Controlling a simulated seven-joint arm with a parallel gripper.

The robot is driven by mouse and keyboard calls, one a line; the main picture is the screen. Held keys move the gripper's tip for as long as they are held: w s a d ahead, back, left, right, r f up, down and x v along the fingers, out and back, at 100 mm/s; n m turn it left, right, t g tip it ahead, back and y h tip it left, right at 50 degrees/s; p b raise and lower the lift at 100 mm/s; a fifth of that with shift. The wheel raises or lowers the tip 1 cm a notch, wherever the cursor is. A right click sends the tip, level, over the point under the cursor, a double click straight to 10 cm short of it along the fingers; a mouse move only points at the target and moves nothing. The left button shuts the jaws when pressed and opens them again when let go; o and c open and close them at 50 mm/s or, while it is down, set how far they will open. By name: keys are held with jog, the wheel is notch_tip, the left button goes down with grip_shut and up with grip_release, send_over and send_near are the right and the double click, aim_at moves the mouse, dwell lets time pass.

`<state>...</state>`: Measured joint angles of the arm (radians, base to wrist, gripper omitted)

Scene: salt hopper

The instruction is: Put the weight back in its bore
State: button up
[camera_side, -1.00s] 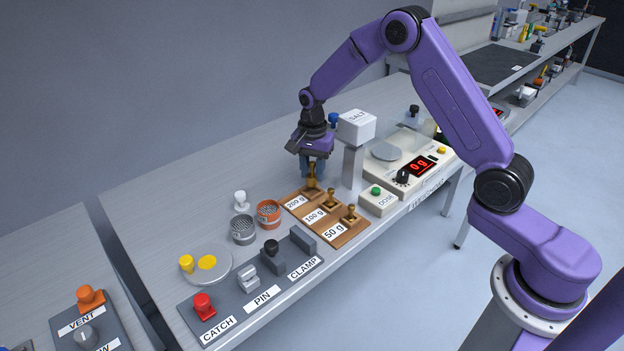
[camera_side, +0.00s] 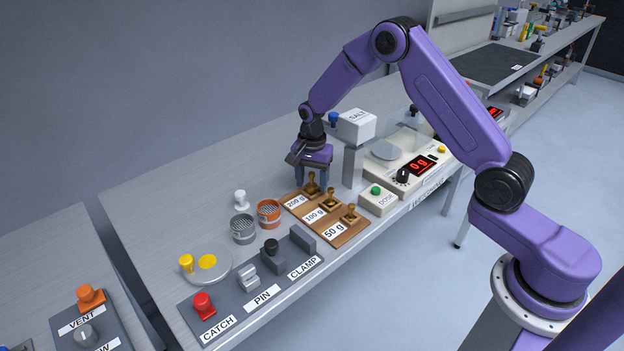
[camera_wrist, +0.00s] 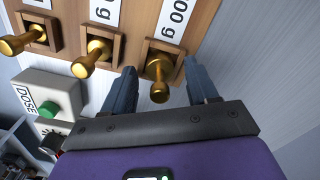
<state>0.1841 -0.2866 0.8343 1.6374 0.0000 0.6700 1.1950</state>
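A wooden weight block (camera_side: 346,238) with labels 200 g, 100 g and 50 g stands on the bench. Its brass weights sit in their square bores: the 200 g weight (camera_side: 312,186), the 100 g weight (camera_side: 331,199) and the 50 g weight (camera_side: 351,214). My gripper (camera_side: 313,184) is at the 200 g end of the block, fingers pointing down. In the wrist view my gripper (camera_wrist: 163,84) has its fingers wide apart, with the 200 g weight (camera_wrist: 159,69) between them and a gap on both sides. Its lower part is hidden in the bore.
The salt hopper (camera_side: 356,126) stands just right of my gripper, with the dose button box (camera_side: 379,201) and the scale (camera_side: 401,165) reading 0 g beyond. Orange (camera_side: 269,213) and grey (camera_side: 243,229) sieve cups stand left of the block. The bench behind is clear.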

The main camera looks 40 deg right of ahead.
aim_at(312, 173)
notch_tip(312, 173, up, 12)
jog(key=shift+r, duration=0.2)
dwell(0.4)
jog(key=s+a+r+n, duration=0.2)
jog(key=s+a+n, duration=0.3)
jog(key=s, duration=0.4)
jog(key=s+a+r+n, duration=0.3)
jog(key=s+n, duration=0.4)
jog(key=s, duration=0.1)
jog(key=s+d+n, duration=0.2)
jog(key=s+n, duration=0.4)
jog(key=s, duration=0.5)
jog(key=s+d+n, duration=0.2)
jog(key=s+n, duration=0.5)
jog(key=s, duration=0.3)
jog(key=shift+s+d+f, duration=0.3)
jog(key=shift+s+f, duration=0.05)
jog(key=shift+s, duration=0.05)
